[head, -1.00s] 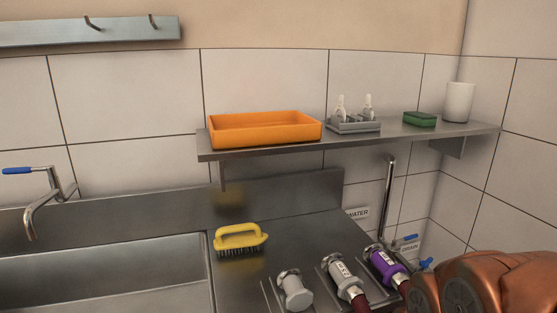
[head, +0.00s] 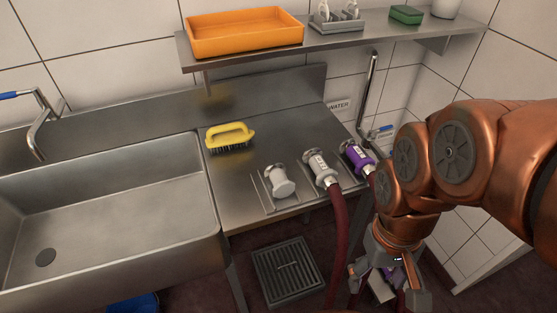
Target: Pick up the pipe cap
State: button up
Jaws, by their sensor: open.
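A plain light-grey fitting with no hose, which looks like the pipe cap (head: 280,182), lies tilted between thin rails on the steel drainboard (head: 232,190). To its right lie a grey hose coupling (head: 322,170) with a dark red hose and a purple hose coupling (head: 356,157), partly behind my arm. My gripper (head: 386,288) hangs at the lower right, in front of the drainboard's right end and apart from the cap. Its fingers are spread. A purple and pale thing shows between or behind them; I cannot tell which.
A sink (head: 105,225) is left of the drainboard, with a yellow brush (head: 230,137) near the board's back. A shelf (head: 345,48) above holds an orange tray (head: 245,40) and a green sponge (head: 406,14). A floor drain (head: 289,272) and blue bucket (head: 133,303) are below.

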aim_at(283, 187)
jog(key=k, duration=0.5)
jog(key=u, duration=1.7)
jog(key=i, duration=0.65)
jog(key=z, duration=0.5)
